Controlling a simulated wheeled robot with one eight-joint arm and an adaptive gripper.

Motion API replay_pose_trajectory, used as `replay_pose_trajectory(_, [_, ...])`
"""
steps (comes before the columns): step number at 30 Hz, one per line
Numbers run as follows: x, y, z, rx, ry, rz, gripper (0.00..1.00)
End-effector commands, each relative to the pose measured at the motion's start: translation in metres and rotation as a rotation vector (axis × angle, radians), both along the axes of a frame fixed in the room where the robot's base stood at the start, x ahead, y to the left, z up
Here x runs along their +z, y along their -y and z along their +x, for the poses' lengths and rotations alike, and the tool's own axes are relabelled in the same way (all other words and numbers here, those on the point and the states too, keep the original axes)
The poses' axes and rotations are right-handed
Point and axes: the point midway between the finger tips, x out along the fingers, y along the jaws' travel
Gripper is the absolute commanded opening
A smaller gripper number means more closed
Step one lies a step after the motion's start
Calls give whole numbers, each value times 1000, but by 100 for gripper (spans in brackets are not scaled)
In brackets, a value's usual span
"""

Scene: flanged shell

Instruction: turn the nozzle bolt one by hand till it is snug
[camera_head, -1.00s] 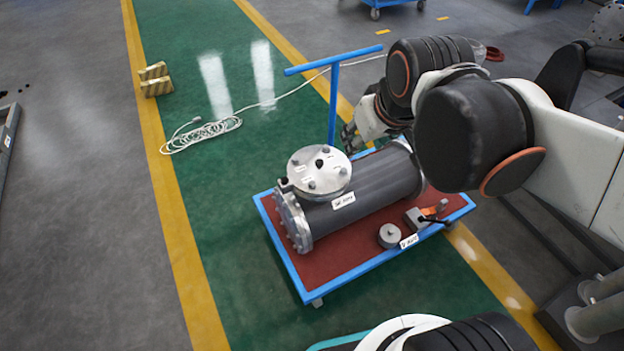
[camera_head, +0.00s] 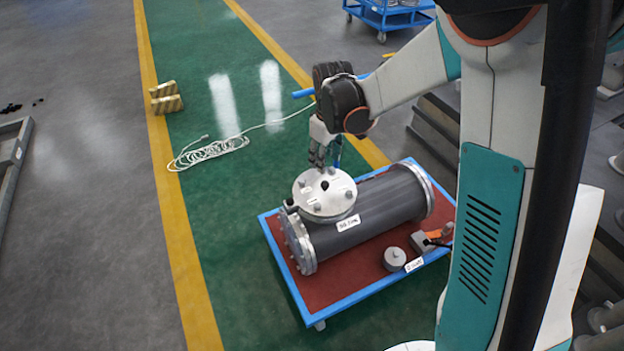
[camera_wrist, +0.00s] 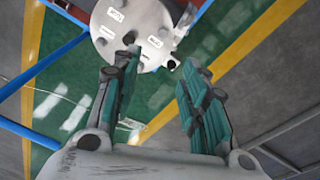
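The round silver nozzle flange (camera_head: 313,203) sits on top of the grey shell (camera_head: 385,207), which lies on the cart. Several bolt heads stand around its rim, with small white labels too small to read, so I cannot tell which is nozzle bolt one. My gripper (camera_head: 322,165) points down just above the flange's far edge. In the wrist view my gripper (camera_wrist: 160,60) is open and empty, its teal-padded fingers apart. The flange (camera_wrist: 118,22) lies beyond the left fingertip; a dark bolt (camera_wrist: 172,65) shows between the fingertips.
The blue-framed cart (camera_head: 293,297) has a red deck. A grey round part (camera_head: 394,259) and an orange-and-grey tool (camera_head: 428,240) lie on its near right. A white cable (camera_head: 205,155) lies on the green floor.

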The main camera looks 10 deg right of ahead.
Motion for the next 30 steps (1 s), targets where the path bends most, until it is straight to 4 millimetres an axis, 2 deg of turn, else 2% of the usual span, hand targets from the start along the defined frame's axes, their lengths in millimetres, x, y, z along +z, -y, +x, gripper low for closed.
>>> replay_pose_trajectory(3, [-36,-5,15,56,-43,-8,40])
replay_pose_trajectory(7, [-67,-10,24,105,-81,-14,40])
replay_pose_trajectory(10, [-82,-12,27,129,-100,-15,40])
replay_pose_trajectory(20, [-113,-13,28,146,-113,-17,40])
replay_pose_trajectory(30, [-180,-13,28,145,-112,-17,40])
